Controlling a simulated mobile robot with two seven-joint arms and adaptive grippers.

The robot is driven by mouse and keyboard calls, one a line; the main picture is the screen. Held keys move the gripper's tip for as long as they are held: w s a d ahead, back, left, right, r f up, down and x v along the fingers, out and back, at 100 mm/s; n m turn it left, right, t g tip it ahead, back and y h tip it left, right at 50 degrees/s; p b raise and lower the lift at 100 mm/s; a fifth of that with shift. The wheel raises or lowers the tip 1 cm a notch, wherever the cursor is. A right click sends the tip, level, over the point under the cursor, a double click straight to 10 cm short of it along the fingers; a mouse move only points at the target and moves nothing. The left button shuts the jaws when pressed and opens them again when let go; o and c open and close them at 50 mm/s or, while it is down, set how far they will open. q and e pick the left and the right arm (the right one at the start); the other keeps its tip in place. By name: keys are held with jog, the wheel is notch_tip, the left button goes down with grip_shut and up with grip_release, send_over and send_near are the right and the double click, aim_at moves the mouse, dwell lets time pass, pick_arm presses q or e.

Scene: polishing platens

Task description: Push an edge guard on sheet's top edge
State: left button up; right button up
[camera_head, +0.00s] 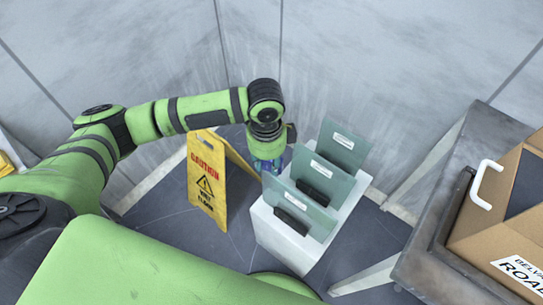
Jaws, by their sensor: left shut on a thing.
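Several grey-green sheets stand on edge, tilted, in a white block (278,238) on the floor. The rear sheet (352,155), the middle sheet (338,188) and the front sheet (318,222) each carry a white label. Dark pieces show low on the middle and front sheets; I cannot tell if they are edge guards. My left gripper (270,165) points down just left of the sheets, beside the block's far left corner. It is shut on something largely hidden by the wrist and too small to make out. I cannot tell whether it touches a sheet. My right gripper is out of view.
A yellow caution sign (207,185) stands on the floor close to the left of my left gripper. At the right is a metal table (415,262) bearing a cardboard box (490,238) and a white handle (481,186). Grey walls rise behind the block.

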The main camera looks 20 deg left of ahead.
pick_arm(q)
jog(key=m, duration=0.2)
jog(key=w+m, duration=0.1)
jog(key=shift+w+d+m, duration=0.1)
jog(key=shift+w+m, duration=0.2)
jog(key=shift+m, duration=0.4)
notch_tip(320, 180, down, 4)
jog(key=b, duration=0.5)
jog(key=shift+b, duration=0.35)
jog(key=shift+f, duration=1)
jog(key=shift+f, duration=0.4)
dwell(0.4)
jog(key=shift+w+f, duration=0.1)
jog(key=shift+f, duration=1.3)
dwell(1.3)
jog(key=shift+f, duration=0.25)
dwell(0.6)
